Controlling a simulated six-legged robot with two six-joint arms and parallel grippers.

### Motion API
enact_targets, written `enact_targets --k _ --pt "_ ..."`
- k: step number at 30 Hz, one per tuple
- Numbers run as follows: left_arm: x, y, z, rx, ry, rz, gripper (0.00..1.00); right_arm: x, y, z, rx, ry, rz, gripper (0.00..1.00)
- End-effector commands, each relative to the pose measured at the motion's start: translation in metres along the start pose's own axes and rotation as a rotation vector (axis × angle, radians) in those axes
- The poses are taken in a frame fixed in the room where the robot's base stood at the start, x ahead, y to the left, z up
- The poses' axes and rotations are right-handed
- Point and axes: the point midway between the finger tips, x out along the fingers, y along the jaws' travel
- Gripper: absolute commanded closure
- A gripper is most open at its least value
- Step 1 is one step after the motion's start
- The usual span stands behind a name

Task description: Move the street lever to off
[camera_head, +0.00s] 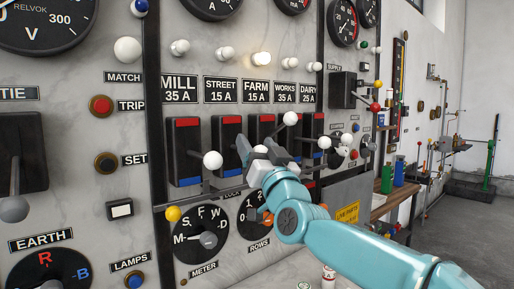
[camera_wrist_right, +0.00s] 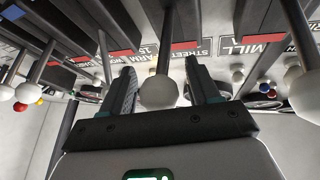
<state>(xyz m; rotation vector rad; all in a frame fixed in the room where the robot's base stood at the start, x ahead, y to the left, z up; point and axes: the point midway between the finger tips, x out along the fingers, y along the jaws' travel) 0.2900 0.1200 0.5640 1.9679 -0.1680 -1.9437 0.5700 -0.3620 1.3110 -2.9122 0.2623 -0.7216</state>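The street lever sits under the "STREET 15 A" label (camera_head: 222,89) on the marble switchboard. Its dark housing (camera_head: 228,130) has a red patch at the top. Its white ball knob (camera_head: 260,149) shows between the fingers of my right gripper (camera_head: 261,146). In the right wrist view this ball (camera_wrist_right: 157,92) and its grey rod stand between the two fingers of my right gripper (camera_wrist_right: 163,88). The fingers are apart, with a visible gap on at least one side of the ball. The lower part of the lever is hidden by the gripper in the head view. My left gripper is out of view.
The mill lever's white ball (camera_head: 212,160) is close on the left. The farm ball (camera_head: 290,118) is higher, just right of my gripper. The farm lamp (camera_head: 261,59) glows; the street lamp (camera_head: 225,52) looks unlit. Dials (camera_head: 204,235) are below.

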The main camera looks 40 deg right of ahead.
Motion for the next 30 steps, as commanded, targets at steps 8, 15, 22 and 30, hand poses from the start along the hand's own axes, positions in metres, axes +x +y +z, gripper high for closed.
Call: enact_targets --k 8,15,22,30 --pt "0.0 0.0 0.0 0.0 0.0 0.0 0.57 0.0 0.0 -0.001 0.0 0.002 0.001 0.38" --pt "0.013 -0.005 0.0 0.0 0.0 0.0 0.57 -0.032 0.001 0.001 0.0 0.004 0.0 0.38" --pt "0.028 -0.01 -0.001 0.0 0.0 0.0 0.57 -0.094 0.001 0.001 0.001 0.004 0.0 0.38" --pt "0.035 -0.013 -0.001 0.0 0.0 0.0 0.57 -0.149 0.0 -0.001 0.002 0.004 0.0 0.38"
